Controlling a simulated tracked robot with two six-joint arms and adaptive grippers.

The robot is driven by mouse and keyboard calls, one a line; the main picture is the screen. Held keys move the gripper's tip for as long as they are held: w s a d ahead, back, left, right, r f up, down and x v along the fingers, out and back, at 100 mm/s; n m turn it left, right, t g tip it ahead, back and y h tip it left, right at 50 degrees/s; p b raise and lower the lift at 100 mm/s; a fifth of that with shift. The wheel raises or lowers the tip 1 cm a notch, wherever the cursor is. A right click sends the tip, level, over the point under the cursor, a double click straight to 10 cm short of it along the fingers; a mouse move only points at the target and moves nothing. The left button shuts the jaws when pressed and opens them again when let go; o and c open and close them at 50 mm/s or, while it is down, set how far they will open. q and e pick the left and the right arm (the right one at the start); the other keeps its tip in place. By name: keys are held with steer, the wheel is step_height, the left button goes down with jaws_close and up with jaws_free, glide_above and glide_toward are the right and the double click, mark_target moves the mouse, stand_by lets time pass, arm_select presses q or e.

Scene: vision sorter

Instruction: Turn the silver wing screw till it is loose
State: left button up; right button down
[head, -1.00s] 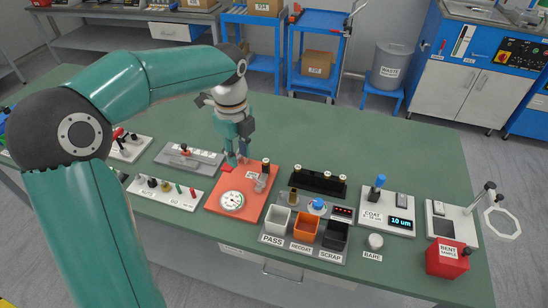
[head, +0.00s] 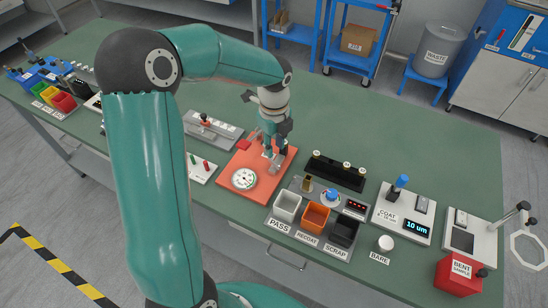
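The orange plate (head: 229,188) lies on the green table and carries a white dial gauge (head: 244,179). A small silver part (head: 274,167) stands at the back right of the plate; it may hold the silver wing screw, but the screw's wings cannot be made out. My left gripper (head: 271,152) points down over the back right of the plate, right at the silver part and partly covering it. Its fingertips overlap the part in the picture. I cannot tell whether they touch it or grip anything. My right gripper is not in view.
Grey, orange and black bins (head: 316,215) stand in front right of the plate. A black rack (head: 338,171) stands to the right behind them. A grey fixture (head: 214,130) sits to the left.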

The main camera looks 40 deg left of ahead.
mark_target(273, 161)
arm_select(q)
step_height(273, 161, down, 7)
steer(key=shift+s+r, duration=0.1)
steer(key=shift+r, duration=0.1)
jaws_close()
steer(key=shift+a, duration=0.25)
steer(key=shift+d, duration=0.15)
